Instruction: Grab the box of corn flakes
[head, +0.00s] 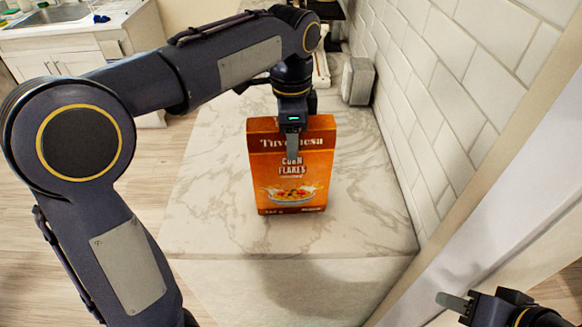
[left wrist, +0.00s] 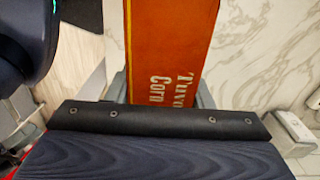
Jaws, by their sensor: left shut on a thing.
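An orange corn flakes box (head: 292,190) stands upright on the marble counter in the head view, its printed front facing me. My left gripper (head: 293,145) comes down on the box from above and is shut on its upper part, one finger lying across the front. In the left wrist view the box (left wrist: 172,45) fills the middle, between the two fingers (left wrist: 163,92). The finger behind the box is hidden in the head view. My right gripper (head: 452,301) is at the lower right, away from the box; only part of it shows, so its opening is unclear.
The marble counter (head: 205,190) is bare around the box. A white tiled wall (head: 450,100) runs along the right. A grey block-like object (head: 357,80) stands at the back by the wall. A sink cabinet (head: 75,45) is at the far left, beyond wooden floor.

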